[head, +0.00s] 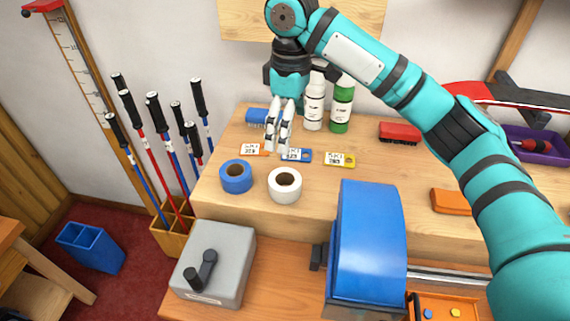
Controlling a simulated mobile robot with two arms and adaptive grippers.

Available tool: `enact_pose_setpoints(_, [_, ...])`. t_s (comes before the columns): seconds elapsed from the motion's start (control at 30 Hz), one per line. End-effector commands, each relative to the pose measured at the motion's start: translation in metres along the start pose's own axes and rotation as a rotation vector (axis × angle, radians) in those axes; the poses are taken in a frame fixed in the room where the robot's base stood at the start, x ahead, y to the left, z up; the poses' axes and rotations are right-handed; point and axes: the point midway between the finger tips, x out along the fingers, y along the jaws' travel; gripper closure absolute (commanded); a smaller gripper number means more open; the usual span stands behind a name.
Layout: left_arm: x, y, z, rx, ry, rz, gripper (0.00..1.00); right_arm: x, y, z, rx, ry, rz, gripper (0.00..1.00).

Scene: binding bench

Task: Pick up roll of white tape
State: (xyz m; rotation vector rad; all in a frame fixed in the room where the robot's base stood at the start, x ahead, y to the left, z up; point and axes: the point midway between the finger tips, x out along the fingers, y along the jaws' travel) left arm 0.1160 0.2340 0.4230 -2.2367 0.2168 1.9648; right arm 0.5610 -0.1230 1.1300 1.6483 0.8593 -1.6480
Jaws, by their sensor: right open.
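The roll of white tape (285,195) lies flat on the raised wooden bench top, near its front edge. A roll of blue tape (236,187) lies just left of it, apart from it. My right gripper (278,146) points down above the bench, behind the white roll and a little left of it in the picture. It is open and nothing shows between its fingers. Its fingers hide part of the orange and blue tags behind them. My left gripper is out of view.
Tags (339,159) lie behind the rolls. A white bottle (313,104) and a green bottle (342,106) stand close by the right gripper. A blue machine (368,240) and a grey box with a crank (214,264) stand in front.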

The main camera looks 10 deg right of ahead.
Motion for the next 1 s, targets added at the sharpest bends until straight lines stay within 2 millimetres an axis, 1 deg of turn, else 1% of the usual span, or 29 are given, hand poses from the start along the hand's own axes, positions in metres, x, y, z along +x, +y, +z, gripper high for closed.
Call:
enact_pose_setpoints(0.03, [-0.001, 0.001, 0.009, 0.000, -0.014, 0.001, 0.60, 0.002, -0.001, 0.001, -0.003, -0.005, 0.001, 0.00])
enact_pose_setpoints(0.07, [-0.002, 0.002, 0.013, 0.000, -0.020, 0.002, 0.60, 0.004, -0.001, 0.002, -0.004, -0.007, 0.001, 0.00])
enact_pose_setpoints(0.17, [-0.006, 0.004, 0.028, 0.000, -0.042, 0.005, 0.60, 0.019, -0.001, 0.002, -0.004, -0.010, 0.000, 0.00])
enact_pose_setpoints(0.23, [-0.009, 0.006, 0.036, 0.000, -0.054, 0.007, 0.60, 0.034, -0.001, 0.003, -0.002, -0.011, -0.002, 0.00])
enact_pose_setpoints(0.33, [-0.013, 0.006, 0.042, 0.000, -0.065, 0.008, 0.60, 0.056, -0.001, 0.003, -0.003, -0.011, -0.001, 0.00])
enact_pose_setpoints(0.5, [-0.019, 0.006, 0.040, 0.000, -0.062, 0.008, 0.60, 0.092, 0.000, 0.002, -0.002, -0.009, 0.000, 0.00])
enact_pose_setpoints(0.6, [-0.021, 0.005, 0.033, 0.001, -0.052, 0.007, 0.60, 0.107, 0.000, 0.002, -0.002, -0.008, 0.000, 0.00])
enact_pose_setpoints(0.7, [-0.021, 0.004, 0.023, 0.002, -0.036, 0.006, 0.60, 0.117, 0.000, 0.002, -0.002, -0.007, 0.001, 0.00])
enact_pose_setpoints(0.8, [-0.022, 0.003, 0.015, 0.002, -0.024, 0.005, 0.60, 0.121, 0.000, 0.001, -0.002, -0.006, 0.001, 0.00])
enact_pose_setpoints(0.87, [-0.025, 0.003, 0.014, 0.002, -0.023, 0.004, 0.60, 0.126, 0.000, 0.001, -0.002, -0.006, 0.001, 0.00])
enact_pose_setpoints(1.0, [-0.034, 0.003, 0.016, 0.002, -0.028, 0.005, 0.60, 0.145, 0.001, -0.003, -0.003, -0.008, -0.001, 0.00])
